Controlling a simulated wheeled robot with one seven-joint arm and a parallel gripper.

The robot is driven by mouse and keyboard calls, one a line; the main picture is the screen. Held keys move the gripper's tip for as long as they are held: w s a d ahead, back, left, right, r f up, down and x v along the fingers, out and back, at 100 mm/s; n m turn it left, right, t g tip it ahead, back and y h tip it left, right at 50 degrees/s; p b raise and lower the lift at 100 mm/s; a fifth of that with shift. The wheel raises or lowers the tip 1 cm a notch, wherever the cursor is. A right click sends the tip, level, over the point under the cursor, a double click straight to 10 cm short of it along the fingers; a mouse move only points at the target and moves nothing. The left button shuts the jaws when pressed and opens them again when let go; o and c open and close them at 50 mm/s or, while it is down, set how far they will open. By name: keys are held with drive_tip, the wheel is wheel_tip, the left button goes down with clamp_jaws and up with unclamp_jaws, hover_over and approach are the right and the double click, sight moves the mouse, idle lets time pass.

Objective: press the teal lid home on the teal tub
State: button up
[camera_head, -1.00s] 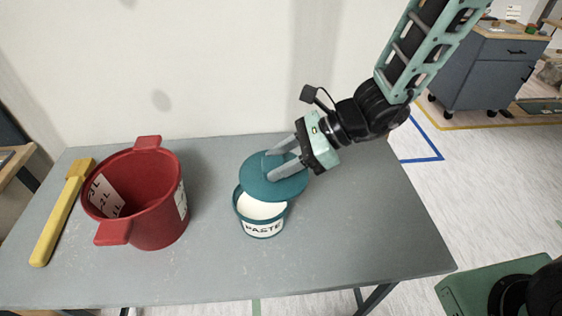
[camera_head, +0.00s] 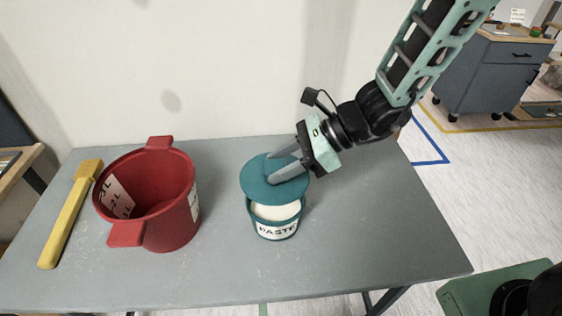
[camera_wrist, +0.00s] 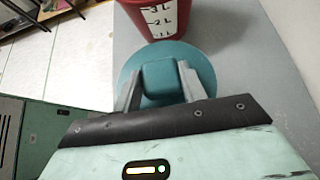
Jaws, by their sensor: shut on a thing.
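The teal tub (camera_head: 275,226), labelled PASTE, stands upright on the grey table with white paste showing at its front opening. My gripper (camera_head: 277,172) is shut on the knob of the round teal lid (camera_head: 258,187). The lid is above the tub's back part, tilted, and leaves the front of the opening uncovered. Whether its rear edge touches the rim is hidden. In the wrist view the lid (camera_wrist: 208,71) is around the fingers (camera_wrist: 160,85), which grip its block-shaped knob; the tub is hidden there.
A red bucket (camera_head: 165,228) with a measuring scale stands left of the tub, and it also shows in the wrist view (camera_wrist: 185,14). A yellow-handled tool (camera_head: 66,225) lies at the far left. The grey table (camera_head: 370,225) is clear to the right.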

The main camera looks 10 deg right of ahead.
sight(281, 185)
drive_tip(key=shift+f+b, duration=1.65)
drive_tip(key=shift+f, duration=0.35)
drive_tip(key=shift+f+b, duration=1.2)
drive_tip(key=shift+b, duration=0.25)
drive_tip(key=o, duration=1.1)
drive_tip(key=shift+c, duration=0.2)
drive_tip(key=shift+r, duration=0.1)
drive_tip(key=p+v, duration=0.2)
drive_tip(key=v, duration=1.5)
drive_tip(key=shift+d, duration=0.15)
drive_tip(key=shift+r, duration=0.1)
